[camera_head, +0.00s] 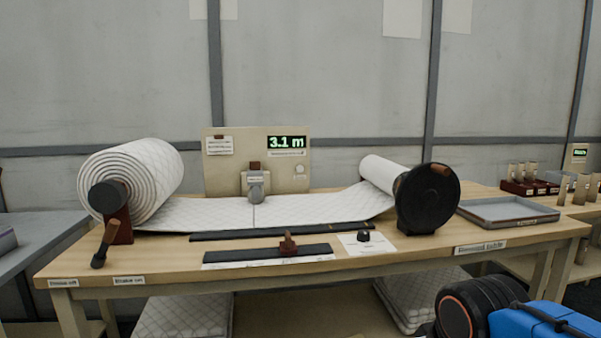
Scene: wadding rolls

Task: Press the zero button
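A beige panel (232,178) stands at the back of the wooden table, with a green-digit display (287,142) reading 3.1 m. A small black knob (364,236) stands on a white card (376,246) nearer the table's front. My gripper is not in view; only black and blue parts, seemingly of my arm, show at the lower right.
A large white wadding roll (133,175) with a crank is at left. Its sheet (290,209) runs under a grey wheel (256,190) to a smaller roll (381,172) beside a black disc (427,203). A grey tray (508,212) lies at right. A dark slide bar (250,256) lies in front.

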